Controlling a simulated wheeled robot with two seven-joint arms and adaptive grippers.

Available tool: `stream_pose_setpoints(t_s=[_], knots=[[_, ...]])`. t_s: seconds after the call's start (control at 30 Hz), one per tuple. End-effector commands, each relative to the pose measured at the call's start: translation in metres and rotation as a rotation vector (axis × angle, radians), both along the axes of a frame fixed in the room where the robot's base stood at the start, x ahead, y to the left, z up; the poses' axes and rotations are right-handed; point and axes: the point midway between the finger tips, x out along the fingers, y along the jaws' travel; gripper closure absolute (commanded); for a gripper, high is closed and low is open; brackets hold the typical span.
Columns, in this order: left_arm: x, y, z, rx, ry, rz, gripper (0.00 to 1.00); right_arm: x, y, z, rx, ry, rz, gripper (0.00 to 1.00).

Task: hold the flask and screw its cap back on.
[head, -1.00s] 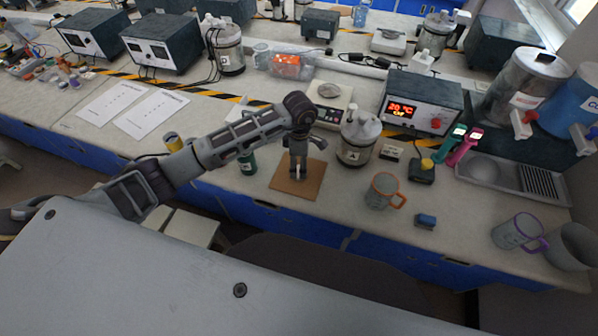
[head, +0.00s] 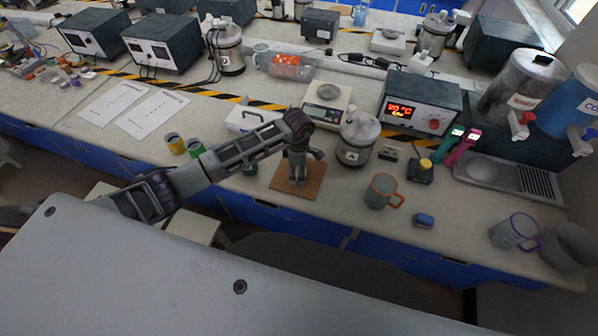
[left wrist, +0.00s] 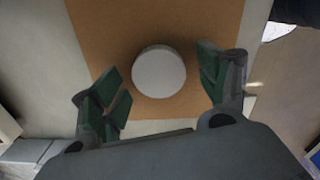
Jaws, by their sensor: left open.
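My left gripper (head: 297,178) points down over a brown board (head: 279,183) on the bench. In the left wrist view the gripper (left wrist: 163,83) is open, with green-padded fingers on either side of a round white top (left wrist: 158,72). The fingers stand apart from it. The white piece lies over the brown board (left wrist: 110,30); from above I cannot tell whether it is the loose cap or the top of the flask. In the head view my gripper mostly hides it. A dark green container (head: 250,168) stands left of the board, partly behind my arm. My right gripper is out of view.
A silver lidded vessel (head: 356,140) stands close right of the board, with a scale (head: 327,104) behind. An orange-handled mug (head: 381,190) and a blue block (head: 424,221) are to the right. Yellow (head: 175,143) and green (head: 194,147) tins stand left, near my arm.

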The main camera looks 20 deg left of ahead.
Motion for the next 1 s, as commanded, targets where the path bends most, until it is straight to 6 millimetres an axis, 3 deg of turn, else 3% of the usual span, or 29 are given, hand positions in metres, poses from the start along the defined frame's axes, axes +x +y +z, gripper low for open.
stream_pose_setpoints(t_s=[0.17, 0.47, 1.0], knots=[[0.0002, 0.0001, 0.0003, 0.0, 0.0, 0.0, 0.25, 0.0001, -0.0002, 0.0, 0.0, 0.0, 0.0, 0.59], [0.0002, 0.0001, 0.0004, 0.0, -0.001, 0.0, 0.61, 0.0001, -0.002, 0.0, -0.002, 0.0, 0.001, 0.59], [0.0014, 0.0003, 0.0097, 0.0, -0.004, 0.0, 0.64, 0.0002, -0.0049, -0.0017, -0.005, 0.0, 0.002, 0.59]])
